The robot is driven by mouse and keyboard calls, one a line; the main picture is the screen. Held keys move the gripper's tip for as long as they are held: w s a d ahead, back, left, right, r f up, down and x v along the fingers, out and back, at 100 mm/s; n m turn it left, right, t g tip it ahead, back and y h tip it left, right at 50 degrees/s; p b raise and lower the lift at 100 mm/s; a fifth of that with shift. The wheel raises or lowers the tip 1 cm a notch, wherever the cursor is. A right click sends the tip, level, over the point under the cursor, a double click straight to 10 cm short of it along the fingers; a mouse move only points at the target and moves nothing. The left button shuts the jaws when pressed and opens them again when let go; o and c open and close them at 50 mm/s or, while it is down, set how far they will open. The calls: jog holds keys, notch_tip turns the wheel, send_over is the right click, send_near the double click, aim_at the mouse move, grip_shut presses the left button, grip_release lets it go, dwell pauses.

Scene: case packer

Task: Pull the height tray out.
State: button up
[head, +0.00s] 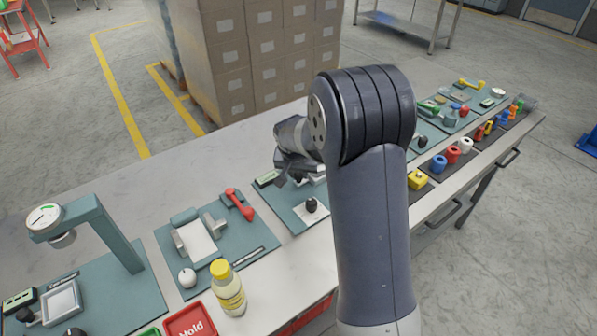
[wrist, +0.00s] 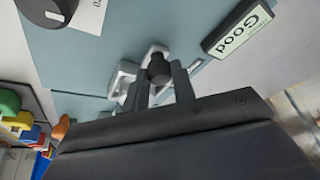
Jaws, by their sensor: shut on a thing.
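In the wrist view my gripper (wrist: 159,76) has its two grey fingers on either side of a small dark knob (wrist: 158,68) and is shut on it. The knob sits in front of a pale grey-white fixture (wrist: 125,79) on a blue-green mat, which I take to be the height tray; the fingers and palm hide part of it. In the head view my gripper (head: 293,166) is low over the middle mat, and my arm hides much of what it holds. I cannot tell how far the tray is out.
A black knob on a white plate (head: 311,206) stands nearer the table's front. To the left are a mat with a red-handled tool (head: 239,204) and a yellow-capped bottle (head: 228,290). Coloured parts line the right edge.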

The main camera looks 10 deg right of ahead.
grip_shut()
jog(key=shift+a, duration=0.15)
jog(key=s+a+b, duration=0.1)
jog(key=a, duration=0.1)
jog(key=s+a+b, duration=0.1)
jog(key=a, duration=0.2)
jog(key=s+a+b, duration=0.1)
jog(key=a+b, duration=0.1)
jog(key=a, duration=0.1)
jog(key=shift+s, duration=0.15)
jog(key=o, duration=0.8)
grip_release()
jog(key=shift+a, duration=0.1)
jog(key=shift+o, duration=0.3)
